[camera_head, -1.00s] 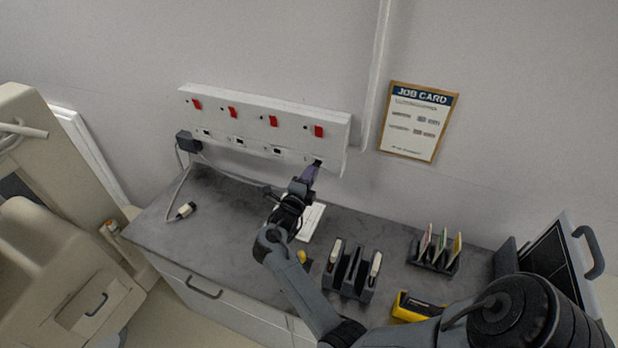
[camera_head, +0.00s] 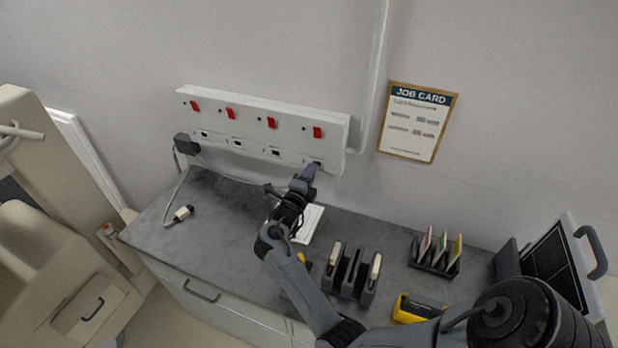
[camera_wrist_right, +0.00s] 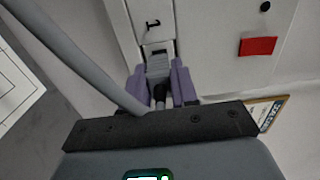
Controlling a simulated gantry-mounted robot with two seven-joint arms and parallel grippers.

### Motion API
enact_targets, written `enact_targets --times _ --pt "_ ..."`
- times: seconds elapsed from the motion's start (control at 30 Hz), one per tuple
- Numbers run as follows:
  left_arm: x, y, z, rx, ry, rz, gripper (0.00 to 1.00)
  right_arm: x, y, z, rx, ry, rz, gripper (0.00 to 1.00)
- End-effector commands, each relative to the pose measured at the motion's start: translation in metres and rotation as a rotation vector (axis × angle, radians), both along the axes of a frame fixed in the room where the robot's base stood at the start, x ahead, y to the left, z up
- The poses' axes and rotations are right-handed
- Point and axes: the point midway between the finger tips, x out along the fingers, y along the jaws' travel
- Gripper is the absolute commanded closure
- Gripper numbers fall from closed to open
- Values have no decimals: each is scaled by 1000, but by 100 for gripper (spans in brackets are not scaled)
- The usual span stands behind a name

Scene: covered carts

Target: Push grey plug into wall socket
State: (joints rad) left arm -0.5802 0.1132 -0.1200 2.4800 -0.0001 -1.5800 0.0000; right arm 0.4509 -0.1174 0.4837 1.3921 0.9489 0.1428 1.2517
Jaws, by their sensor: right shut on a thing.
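The wall socket panel (camera_head: 260,122) is a long white box with red switches above a row of sockets. My right gripper (camera_head: 310,170) is at the rightmost socket, with its purple fingers pointing at the panel. In the right wrist view the purple fingers (camera_wrist_right: 161,84) are shut on the grey plug (camera_wrist_right: 158,66). The plug's front end is at the socket opening (camera_wrist_right: 157,47); how deep it sits I cannot tell. A grey cable (camera_wrist_right: 75,60) passes in front of the gripper at the left. My left gripper is not in view.
A black adapter (camera_head: 186,144) is at the leftmost socket, its cable running to a white connector (camera_head: 183,213) on the grey worktop (camera_head: 225,215). A dark holder (camera_head: 349,272), a card rack (camera_head: 436,254) and a yellow device (camera_head: 417,308) stand at the right. A job card (camera_head: 417,122) hangs on the wall.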

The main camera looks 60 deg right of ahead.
Motion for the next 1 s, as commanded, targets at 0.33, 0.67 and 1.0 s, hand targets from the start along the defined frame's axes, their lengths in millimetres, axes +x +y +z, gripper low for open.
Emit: enact_targets --times 0.33,0.67,1.0 --pt "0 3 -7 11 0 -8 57 1 -9 -1 0 -1 -1 100" --pt "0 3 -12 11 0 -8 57 3 -16 0 0 -1 -1 100" --pt "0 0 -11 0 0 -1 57 3 -17 0 0 0 0 42"
